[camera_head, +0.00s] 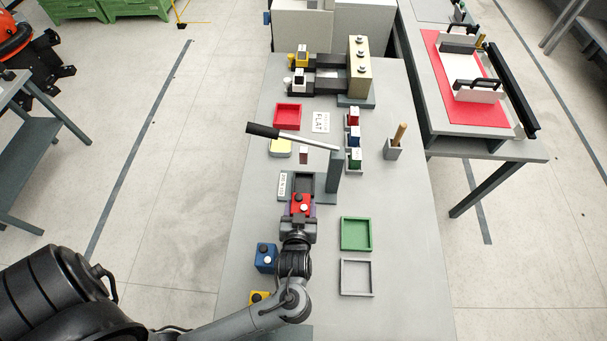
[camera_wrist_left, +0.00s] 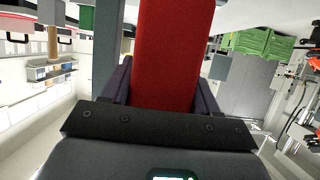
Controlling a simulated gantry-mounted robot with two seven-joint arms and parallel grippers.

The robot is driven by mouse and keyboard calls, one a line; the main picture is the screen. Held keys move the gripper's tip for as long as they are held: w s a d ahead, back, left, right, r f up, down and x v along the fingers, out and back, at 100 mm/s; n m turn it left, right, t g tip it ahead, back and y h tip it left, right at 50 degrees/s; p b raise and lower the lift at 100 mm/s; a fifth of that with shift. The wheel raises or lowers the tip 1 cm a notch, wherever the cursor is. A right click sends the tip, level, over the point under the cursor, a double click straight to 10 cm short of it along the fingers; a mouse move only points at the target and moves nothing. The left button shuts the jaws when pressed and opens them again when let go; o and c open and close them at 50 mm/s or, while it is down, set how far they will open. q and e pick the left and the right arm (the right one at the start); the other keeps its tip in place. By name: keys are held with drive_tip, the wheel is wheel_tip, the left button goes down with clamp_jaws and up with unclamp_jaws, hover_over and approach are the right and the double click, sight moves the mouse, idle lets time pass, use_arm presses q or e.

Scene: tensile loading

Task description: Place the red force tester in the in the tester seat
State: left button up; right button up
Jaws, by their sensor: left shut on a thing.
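The red force tester (camera_head: 300,198) is a red block with a white knob and a dark knob on top. My left gripper (camera_head: 301,210) is shut on it, just in front of a dark grey open-topped holder (camera_head: 305,178) beside the lever post, which looks like the tester seat. I cannot tell whether the tester touches the holder or is above it. In the left wrist view the red tester (camera_wrist_left: 170,55) stands between the two dark purple fingers (camera_wrist_left: 168,85). The tester's far end is out of that view. My right gripper is not in view.
A grey post (camera_head: 336,172) with a long lever (camera_head: 290,136) rises at the holder's right. A blue tester (camera_head: 265,257) and a yellow one (camera_head: 259,298) stand left of my wrist. Green (camera_head: 356,234) and grey (camera_head: 357,277) trays lie right.

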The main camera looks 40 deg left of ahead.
use_arm(q)
drive_tip(key=shift+w+a+r+p+x, duration=0.15)
drive_tip(key=shift+r+x, duration=0.2)
drive_tip(key=shift+x, duration=1.9)
drive_tip(key=shift+w+a+r+p+x, duration=0.1)
drive_tip(key=shift+r+x, duration=0.25)
drive_tip(key=shift+x, duration=1.95)
drive_tip(key=shift+a+r+p+x, duration=0.15)
drive_tip(key=shift+r+x, duration=0.2)
drive_tip(key=shift+x, duration=1.9)
drive_tip(key=shift+f, duration=0.1)
drive_tip(key=shift+f, duration=0.2)
drive_tip(key=o, duration=1.4)
